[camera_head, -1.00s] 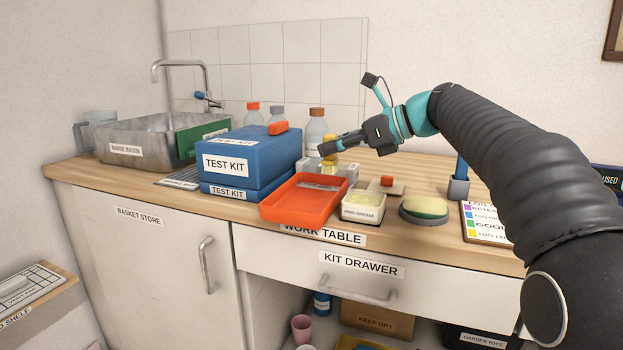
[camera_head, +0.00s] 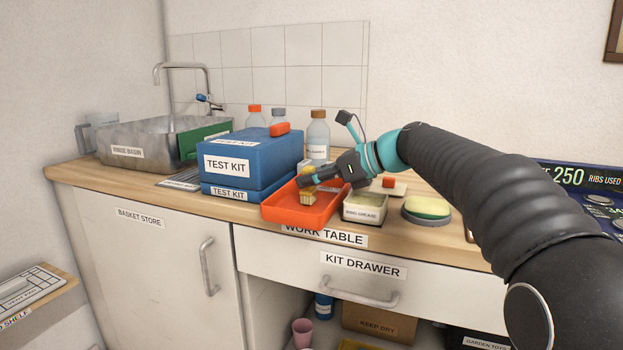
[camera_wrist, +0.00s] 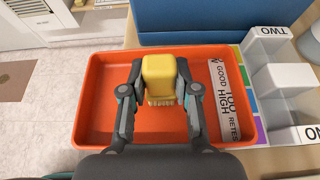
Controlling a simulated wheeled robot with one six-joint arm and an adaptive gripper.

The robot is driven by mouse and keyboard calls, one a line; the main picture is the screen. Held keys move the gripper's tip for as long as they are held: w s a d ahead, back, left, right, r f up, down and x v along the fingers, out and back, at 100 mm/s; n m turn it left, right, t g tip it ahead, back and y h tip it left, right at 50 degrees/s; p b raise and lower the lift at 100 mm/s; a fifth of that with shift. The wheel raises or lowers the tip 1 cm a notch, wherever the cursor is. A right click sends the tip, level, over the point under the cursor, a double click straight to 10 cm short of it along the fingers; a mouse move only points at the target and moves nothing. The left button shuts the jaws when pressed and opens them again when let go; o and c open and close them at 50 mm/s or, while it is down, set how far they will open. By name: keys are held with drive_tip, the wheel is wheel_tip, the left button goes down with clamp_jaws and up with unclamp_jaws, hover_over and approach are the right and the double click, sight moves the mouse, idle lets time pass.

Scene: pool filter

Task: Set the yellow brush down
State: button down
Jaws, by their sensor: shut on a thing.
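The yellow brush (camera_head: 307,196) is in my gripper (camera_head: 304,181), over the left part of the orange-red tray (camera_head: 330,206) on the work table. In the wrist view the brush (camera_wrist: 159,78) sits between the two fingers of my gripper (camera_wrist: 160,90), with its bristles showing below the yellow block. My gripper is shut on it. The tray (camera_wrist: 82,110) spreads around and below it in that view. I cannot tell whether the brush touches the tray floor. A white labelled strip (camera_wrist: 229,103) lies at the right side of the tray.
Blue test kit boxes (camera_head: 250,160) stand left of the tray, close to it. A ring grease tub (camera_head: 364,207) and a green-yellow sponge (camera_head: 427,207) are to its right. A bottle (camera_head: 317,135) stands behind. A white stepped holder (camera_wrist: 275,85) is beside the tray.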

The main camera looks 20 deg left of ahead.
drive_tip(key=shift+f, duration=0.1)
drive_tip(key=c, duration=0.9)
unclamp_jaws()
drive_tip(key=shift+o, duration=0.2)
drive_tip(key=shift+d+r, duration=0.15)
drive_tip(key=shift+r, duration=0.05)
drive_tip(key=v, duration=1.1)
drive_tip(key=shift+d+r+p, duration=0.15)
drive_tip(key=shift+d+p, duration=0.15)
drive_tip(key=shift+d, duration=0.05)
